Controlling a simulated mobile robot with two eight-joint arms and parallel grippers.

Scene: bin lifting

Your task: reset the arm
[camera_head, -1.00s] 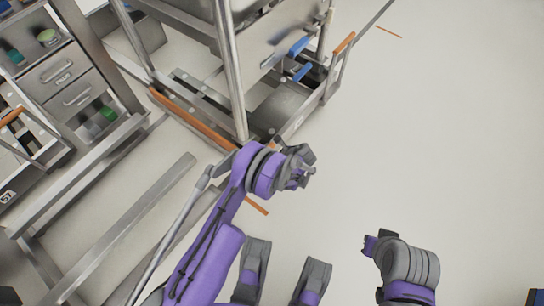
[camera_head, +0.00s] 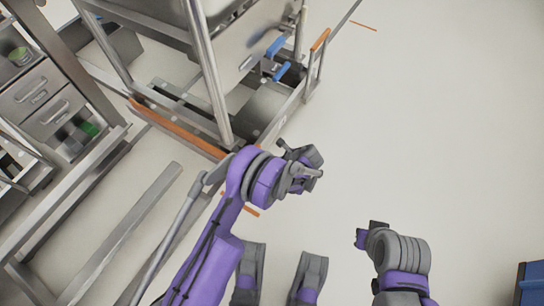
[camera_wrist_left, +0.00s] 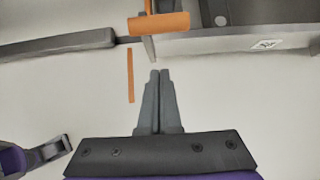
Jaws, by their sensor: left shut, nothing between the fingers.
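My left arm, purple and grey, comes up from the bottom in the head view. Its left gripper (camera_head: 316,172) is over bare floor, to the right of the metal cart's lower corner. In the left wrist view the two grey fingers (camera_wrist_left: 160,76) lie together with nothing between them. My right arm's grey and purple end (camera_head: 400,255) is at the lower right of the head view, also over bare floor. A small dark part shows at its tip, but its right gripper's fingers cannot be made out.
A metal cart (camera_head: 217,85) with orange-edged rails and blue handles stands at the top. A metal shelf with drawers (camera_head: 50,105) is at the left. A blue container (camera_head: 532,285) shows at the lower right edge.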

